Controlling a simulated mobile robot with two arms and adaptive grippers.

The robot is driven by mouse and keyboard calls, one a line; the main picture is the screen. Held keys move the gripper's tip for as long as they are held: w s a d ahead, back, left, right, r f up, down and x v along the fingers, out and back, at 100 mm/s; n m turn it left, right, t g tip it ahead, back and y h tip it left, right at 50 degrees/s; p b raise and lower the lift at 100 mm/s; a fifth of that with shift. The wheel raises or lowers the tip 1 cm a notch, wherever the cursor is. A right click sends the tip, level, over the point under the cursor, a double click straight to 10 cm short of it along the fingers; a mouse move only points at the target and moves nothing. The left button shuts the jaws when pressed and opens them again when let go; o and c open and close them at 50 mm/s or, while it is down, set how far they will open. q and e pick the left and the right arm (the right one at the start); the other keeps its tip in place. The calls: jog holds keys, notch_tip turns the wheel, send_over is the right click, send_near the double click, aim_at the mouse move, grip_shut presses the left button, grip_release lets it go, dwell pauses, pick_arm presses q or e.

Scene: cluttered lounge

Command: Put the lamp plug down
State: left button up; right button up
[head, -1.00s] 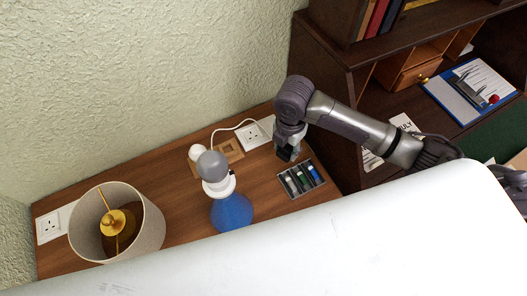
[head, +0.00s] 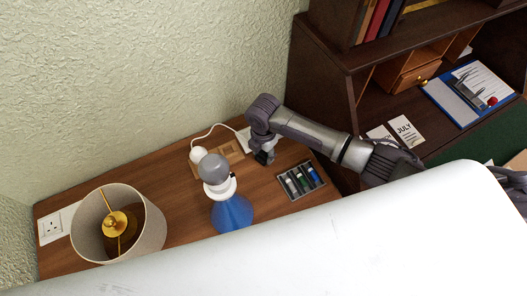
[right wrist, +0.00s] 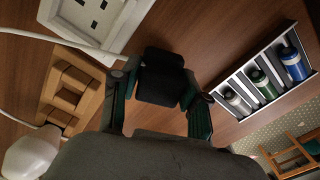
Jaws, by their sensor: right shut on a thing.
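My right gripper (head: 263,156) is low over the wooden top, between the wooden frame and the tray of small cylinders. In the right wrist view its fingers (right wrist: 160,110) are around a dark block (right wrist: 162,78), which appears to be the lamp plug. Whether the block touches the wood is unclear. A white cord (right wrist: 60,36) runs beside the white socket plate (right wrist: 92,15) to the gripper. The socket (head: 245,134) is partly hidden by my arm in the head view. A lamp with a pale drum shade (head: 150,222) stands at the left. My left gripper is not in view.
The wooden frame (head: 232,150), a white round object (head: 197,155) and a blue cone-shaped object (head: 232,213) are left of my gripper. The cylinder tray (head: 318,170) is at its right. Another socket plate (head: 51,229) is far left. A dark shelf (head: 320,75) stands behind the arm.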

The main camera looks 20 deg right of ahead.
jog(key=shift+f, duration=0.1)
jog(key=shift+f, duration=0.35)
jog(key=o, duration=1.3)
jog(key=shift+r, duration=0.15)
jog(key=shift+r, duration=0.35)
notch_tip(320, 180, up, 12)
jog(key=shift+s+f, duration=0.1)
